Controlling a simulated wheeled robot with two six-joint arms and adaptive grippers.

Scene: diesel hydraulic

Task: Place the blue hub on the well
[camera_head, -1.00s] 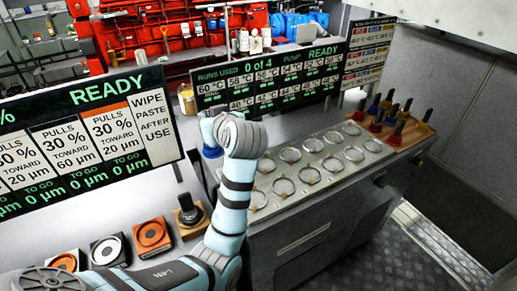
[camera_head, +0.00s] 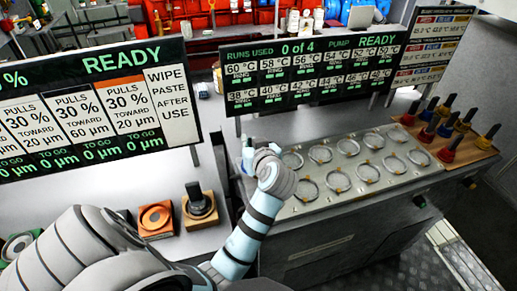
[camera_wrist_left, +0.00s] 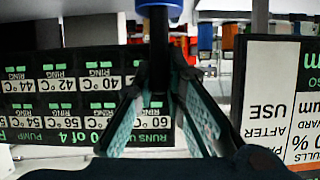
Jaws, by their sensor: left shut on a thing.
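The blue hub (camera_wrist_left: 160,9) shows at the top of the left wrist view, with its black handle (camera_wrist_left: 158,55) running down between my fingers. My left gripper (camera_wrist_left: 163,85) is shut on that handle. In the head view the hub (camera_head: 248,162) is mostly hidden by my wrist; only a bit of blue shows. My left gripper (camera_head: 250,150) is at the left end of a metal plate (camera_head: 290,213) with rows of round ringed wells (camera_head: 339,180). The hub is beside the wells, not over their middle. The wells I see look empty. My right gripper is not in view.
A wooden rack (camera_head: 470,152) with several coloured, black-handled hubs stands right of the wells. A temperature board (camera_head: 310,72) rises behind the plate. A pulls board (camera_head: 95,95) stands at left, above square blocks with round tops (camera_head: 155,218).

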